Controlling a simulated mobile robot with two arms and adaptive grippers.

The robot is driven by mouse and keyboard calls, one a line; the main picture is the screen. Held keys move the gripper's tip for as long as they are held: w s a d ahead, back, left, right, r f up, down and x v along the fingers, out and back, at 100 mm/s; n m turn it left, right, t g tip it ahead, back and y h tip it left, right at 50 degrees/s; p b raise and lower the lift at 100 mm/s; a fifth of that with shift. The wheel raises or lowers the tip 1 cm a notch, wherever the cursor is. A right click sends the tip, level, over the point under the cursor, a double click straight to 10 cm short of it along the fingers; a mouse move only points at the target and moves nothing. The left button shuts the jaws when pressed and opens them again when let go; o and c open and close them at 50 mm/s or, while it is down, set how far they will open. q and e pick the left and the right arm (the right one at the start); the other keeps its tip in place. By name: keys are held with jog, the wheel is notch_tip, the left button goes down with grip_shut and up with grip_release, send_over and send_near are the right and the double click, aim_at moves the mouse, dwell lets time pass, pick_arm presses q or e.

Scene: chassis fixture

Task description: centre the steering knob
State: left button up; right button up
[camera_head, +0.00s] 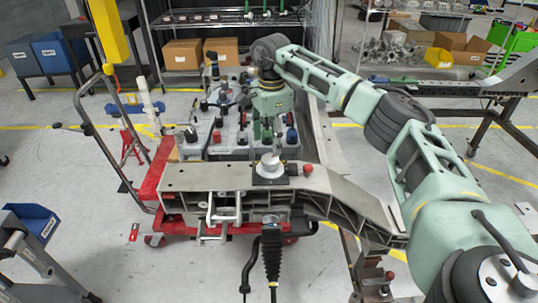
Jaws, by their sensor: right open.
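What looks like the steering knob is a pale round knob (270,163) on a dark square base, on top of the grey metal chassis (205,177). It is small in view, so I cannot tell exactly how it is turned or whether it is centred. My right gripper (267,138) is open, pointing down just above and behind the knob in the picture. No contact with the knob is visible. The fingertips are small and partly lost against the parts behind. My left gripper is not in view.
A small red knob (308,169) sits just right of the pale knob. The chassis rests on a red cart (157,174) with a tall handle at left. A grey fixture full of parts (225,137) stands close behind. A black bellows (271,255) hangs in front.

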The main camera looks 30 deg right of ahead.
aim_at(271, 158)
notch_tip(271, 158, down, 7)
jog(key=shift+a+r+p, duration=0.1)
jog(key=shift+p, duration=0.55)
jog(key=c, duration=1.1)
